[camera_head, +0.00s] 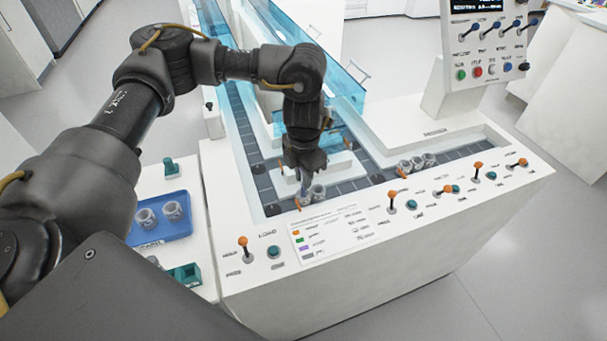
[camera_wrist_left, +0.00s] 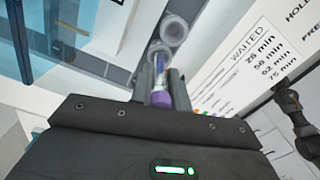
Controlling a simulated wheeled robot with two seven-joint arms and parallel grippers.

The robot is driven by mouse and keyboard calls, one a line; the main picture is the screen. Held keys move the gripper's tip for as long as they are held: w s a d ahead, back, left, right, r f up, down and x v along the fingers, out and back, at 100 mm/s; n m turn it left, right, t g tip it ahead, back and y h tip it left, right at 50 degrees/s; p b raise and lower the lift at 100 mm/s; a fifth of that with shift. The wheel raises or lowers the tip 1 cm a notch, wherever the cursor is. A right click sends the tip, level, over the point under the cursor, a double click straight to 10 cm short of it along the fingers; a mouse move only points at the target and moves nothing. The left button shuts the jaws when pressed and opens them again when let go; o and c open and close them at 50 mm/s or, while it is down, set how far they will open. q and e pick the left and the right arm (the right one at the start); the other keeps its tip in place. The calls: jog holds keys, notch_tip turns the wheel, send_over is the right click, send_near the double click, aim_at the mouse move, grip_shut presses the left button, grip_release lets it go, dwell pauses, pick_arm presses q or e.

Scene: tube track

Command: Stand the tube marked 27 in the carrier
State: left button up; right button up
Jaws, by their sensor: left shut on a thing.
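My left gripper (camera_head: 304,190) reaches down over the near end of the grey track (camera_head: 350,186). It is shut on a tube with a purple cap (camera_wrist_left: 160,98); the tube's number cannot be read. Two round grey carriers stand below it, one (camera_head: 318,192) just right of the fingers and one (camera_head: 304,200) partly behind them. In the left wrist view, the tube's far end overlaps the nearer carrier (camera_wrist_left: 158,52), with the other carrier (camera_wrist_left: 174,30) beyond. I cannot tell whether the tube is inside the carrier or above it.
A blue tray (camera_head: 180,229) with two grey carriers lies at the left. More carriers (camera_head: 416,163) stand on the track at the right. Orange-tipped levers (camera_head: 391,196) and green buttons line the console's front, beside a printed card (camera_head: 330,232). Clear blue guards (camera_head: 345,85) flank the back track.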

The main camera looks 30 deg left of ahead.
pick_arm(q)
jog(key=shift+f, duration=0.15)
jog(key=shift+f, duration=0.35)
jog(key=o, duration=0.8)
jog(key=shift+r, duration=0.1)
